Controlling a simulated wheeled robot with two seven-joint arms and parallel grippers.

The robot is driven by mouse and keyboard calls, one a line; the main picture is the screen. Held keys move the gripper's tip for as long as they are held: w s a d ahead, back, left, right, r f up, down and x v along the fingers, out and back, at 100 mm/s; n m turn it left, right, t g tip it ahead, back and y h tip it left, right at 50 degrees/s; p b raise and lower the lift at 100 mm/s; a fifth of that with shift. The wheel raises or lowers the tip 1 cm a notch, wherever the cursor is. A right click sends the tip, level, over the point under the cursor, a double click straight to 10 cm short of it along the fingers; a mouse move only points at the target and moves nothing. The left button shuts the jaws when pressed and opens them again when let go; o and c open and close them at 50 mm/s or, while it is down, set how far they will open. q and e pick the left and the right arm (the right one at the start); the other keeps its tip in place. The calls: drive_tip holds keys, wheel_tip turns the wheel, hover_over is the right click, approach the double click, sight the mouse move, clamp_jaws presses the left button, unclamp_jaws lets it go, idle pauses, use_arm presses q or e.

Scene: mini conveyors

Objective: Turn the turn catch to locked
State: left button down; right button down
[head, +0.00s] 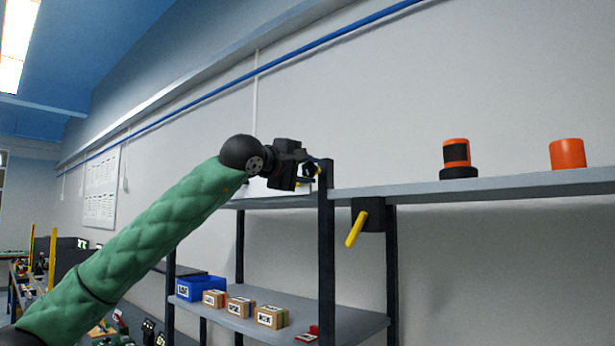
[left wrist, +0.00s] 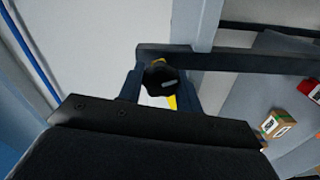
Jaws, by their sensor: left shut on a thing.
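The turn catch shows in the left wrist view as a dark round knob (left wrist: 158,76) with a pale mark on its face and a yellow part below it. In the head view the catch (head: 310,170) is small and partly hidden beside the dark shelf post. My left gripper (left wrist: 158,88) has one finger on each side of the knob and is shut on it. In the head view my left gripper (head: 303,171) reaches the post at shelf height. The catch's exact angle is hard to read. My right gripper is not in view.
A black box with a yellow lever (head: 356,229) hangs under the upper shelf (head: 430,192). On that shelf stand an orange-and-black device (head: 456,154) and an orange cylinder (head: 567,154). The lower shelf (head: 345,322) holds a blue bin (head: 201,288) and several small boxes (head: 271,316).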

use_arm(q)
drive_tip(key=shift+d+f+m+b, duration=0.1)
drive_tip(key=shift+f+m+b, duration=0.2)
drive_tip(key=shift+m, duration=0.6)
drive_tip(key=shift+r+m+b, duration=0.15)
drive_tip(key=shift+m+b, duration=0.25)
drive_tip(key=shift+m, duration=1.1)
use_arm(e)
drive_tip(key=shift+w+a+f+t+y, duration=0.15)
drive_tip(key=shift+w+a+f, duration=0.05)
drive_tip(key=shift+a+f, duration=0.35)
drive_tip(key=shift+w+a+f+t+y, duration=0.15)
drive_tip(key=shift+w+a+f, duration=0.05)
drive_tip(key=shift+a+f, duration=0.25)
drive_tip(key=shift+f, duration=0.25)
use_arm(q)
drive_tip(key=c, duration=1)
unclamp_jaws()
drive_tip(key=shift+o, duration=0.2)
drive_tip(key=shift+r, duration=0.1)
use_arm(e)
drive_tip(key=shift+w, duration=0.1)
use_arm(q)
drive_tip(key=shift+s, duration=0.1)
